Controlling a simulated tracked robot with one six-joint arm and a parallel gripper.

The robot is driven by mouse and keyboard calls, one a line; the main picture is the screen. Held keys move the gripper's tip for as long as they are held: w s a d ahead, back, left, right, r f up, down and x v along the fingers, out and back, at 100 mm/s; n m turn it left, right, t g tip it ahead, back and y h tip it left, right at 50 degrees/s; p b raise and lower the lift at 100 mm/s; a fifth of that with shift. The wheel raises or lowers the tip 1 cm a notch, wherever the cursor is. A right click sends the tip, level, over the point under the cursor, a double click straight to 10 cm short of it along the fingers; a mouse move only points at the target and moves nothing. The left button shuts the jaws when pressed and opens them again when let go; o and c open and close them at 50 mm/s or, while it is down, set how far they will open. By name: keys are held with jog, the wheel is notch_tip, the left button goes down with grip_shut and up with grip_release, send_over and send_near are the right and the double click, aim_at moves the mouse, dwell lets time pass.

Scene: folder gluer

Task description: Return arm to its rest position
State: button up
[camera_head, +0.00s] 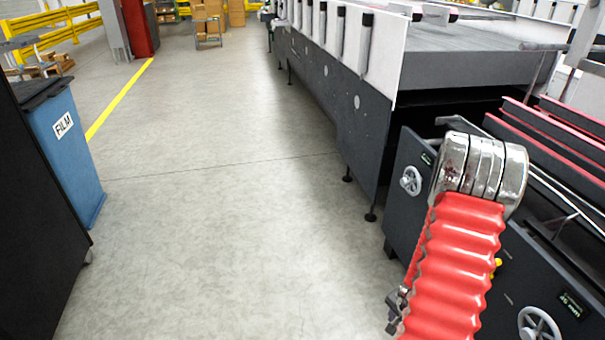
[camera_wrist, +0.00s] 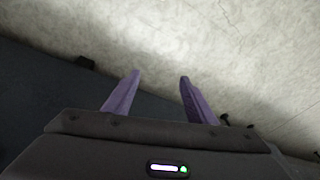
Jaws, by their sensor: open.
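My gripper (camera_wrist: 160,76) shows in the wrist view with two purple fingers spread wide apart. It is open, and nothing is between the fingers. Behind the fingertips are a dark flat surface and the pale concrete floor (camera_wrist: 225,40). In the head view my arm, with a red ribbed cover and shiny metal bands, rises at the lower right in front of the machine. My gripper cannot be made out in the head view.
The folder gluer (camera_head: 365,130) runs along the right, with handwheels (camera_head: 411,180) on its dark side. A blue FILM bin (camera_head: 72,150) stands at the left beside a dark cabinet (camera_head: 35,220). The concrete aisle (camera_head: 215,200) between them is clear. Yellow railings (camera_head: 55,35) stand far back.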

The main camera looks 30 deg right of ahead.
jog(key=w+a+r+n+y, duration=0.1)
jog(key=w+a+r+n, duration=0.25)
jog(key=a+r, duration=0.45)
jog(key=w+a+r+n+y, duration=0.1)
jog(key=w+a+r+n, duration=0.1)
jog(key=a+r+n, duration=0.5)
jog(key=s+a+r+n+t, duration=0.1)
jog(key=a+r+n+t, duration=0.1)
jog(key=a+r, duration=0.7)
jog(key=s+a+r+n+t, duration=0.2)
jog(key=a+r+n, duration=0.2)
jog(key=a+r, duration=0.6)
notch_tip(320, 180, up, 8)
jog(key=shift+s+a, duration=0.15)
jog(key=shift+s, duration=0.05)
jog(key=shift+c, duration=0.4)
